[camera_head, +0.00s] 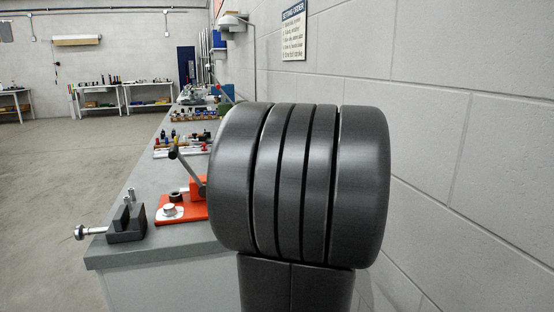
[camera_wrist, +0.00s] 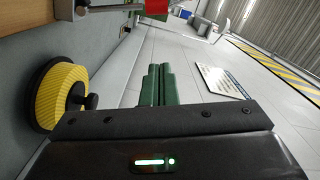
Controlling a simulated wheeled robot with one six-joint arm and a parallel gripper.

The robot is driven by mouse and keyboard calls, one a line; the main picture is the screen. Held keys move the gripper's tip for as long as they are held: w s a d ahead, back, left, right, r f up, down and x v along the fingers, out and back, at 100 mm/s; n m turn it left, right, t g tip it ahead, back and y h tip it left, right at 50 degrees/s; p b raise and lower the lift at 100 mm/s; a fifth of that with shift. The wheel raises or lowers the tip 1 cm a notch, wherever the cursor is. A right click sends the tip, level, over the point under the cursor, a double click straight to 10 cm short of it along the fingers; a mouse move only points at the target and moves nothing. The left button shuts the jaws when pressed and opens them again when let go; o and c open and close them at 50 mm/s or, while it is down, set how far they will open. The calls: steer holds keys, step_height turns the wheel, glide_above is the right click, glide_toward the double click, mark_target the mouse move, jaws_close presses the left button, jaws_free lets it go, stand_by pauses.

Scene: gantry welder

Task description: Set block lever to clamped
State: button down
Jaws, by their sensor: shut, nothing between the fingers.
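A grey lever with a dark knob (camera_head: 186,165) rises from an orange base (camera_head: 181,211) on the bench, tilted up to the left. I cannot tell from this view whether it is the block lever or how it is set. My arm hides the right part of the orange base. My gripper (camera_wrist: 160,68) shows in the wrist view with its two green fingers together and nothing between them. It is apart from the lever, which I cannot make out in the wrist view.
A dark grey vise-like block (camera_head: 127,222) with a metal screw sits at the bench's near left. Small tools (camera_head: 183,143) line the grey bench (camera_head: 150,180) farther back. A block wall (camera_head: 440,120) stands on the right. A yellow round part (camera_wrist: 62,97) is left of my gripper. The floor left is clear.

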steer(key=v, duration=0.6)
steer(key=shift+s, duration=0.15)
steer(key=w+a+f+m+p, duration=0.2)
steer(key=w+m+p, duration=0.5)
steer(key=p, duration=1.1)
steer(key=shift+w+f+m, duration=0.3)
steer(key=shift+w+f, duration=0.2)
steer(key=shift+w, duration=1.4)
steer(key=shift+d, duration=0.1)
steer(key=shift+a+b, duration=0.25)
steer(key=shift+b, duration=0.55)
